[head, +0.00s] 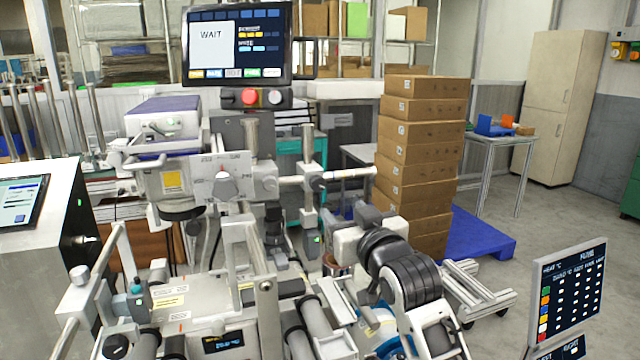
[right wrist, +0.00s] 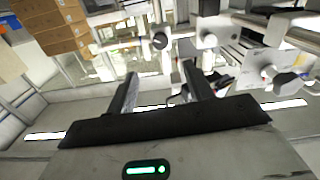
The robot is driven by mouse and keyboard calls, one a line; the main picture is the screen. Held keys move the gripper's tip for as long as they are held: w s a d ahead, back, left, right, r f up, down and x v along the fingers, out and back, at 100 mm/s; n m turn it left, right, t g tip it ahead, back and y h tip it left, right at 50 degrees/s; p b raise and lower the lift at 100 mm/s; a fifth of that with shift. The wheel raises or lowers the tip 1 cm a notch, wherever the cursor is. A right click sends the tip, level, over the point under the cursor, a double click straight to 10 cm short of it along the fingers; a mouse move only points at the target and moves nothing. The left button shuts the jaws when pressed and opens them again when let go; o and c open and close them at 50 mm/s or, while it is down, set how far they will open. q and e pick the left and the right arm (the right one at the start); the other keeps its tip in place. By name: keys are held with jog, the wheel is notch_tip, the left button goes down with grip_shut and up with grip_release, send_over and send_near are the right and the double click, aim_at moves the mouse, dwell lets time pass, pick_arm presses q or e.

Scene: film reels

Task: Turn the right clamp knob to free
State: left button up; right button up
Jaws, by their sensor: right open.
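A grey pointer knob (head: 223,187) with a red mark sits on a pale plate with small lettering around its top, at the centre left of the machine in the head view. It also shows at the right of the right wrist view (right wrist: 288,83). A round black knob (head: 318,182) sits on the horizontal bar to its right. I cannot tell which is the right clamp knob, and the lettering is too small to read. My right gripper (right wrist: 160,85) is open and empty, apart from both knobs. My left gripper is not in view.
A screen reading WAIT (head: 237,46) stands above the machine. A tall stack of cardboard boxes (head: 420,150) stands on a blue pallet (head: 478,236) at the right. Bars and rollers crowd the machine front. A small panel (head: 570,293) stands at the lower right.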

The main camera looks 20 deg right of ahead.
aim_at(319, 186)
jog(key=w, duration=0.4)
jog(key=w+p, duration=0.1)
jog(key=w, duration=0.8)
jog(key=shift+w+a, duration=0.15)
jog(key=shift+a, duration=0.15)
jog(key=c, duration=1)
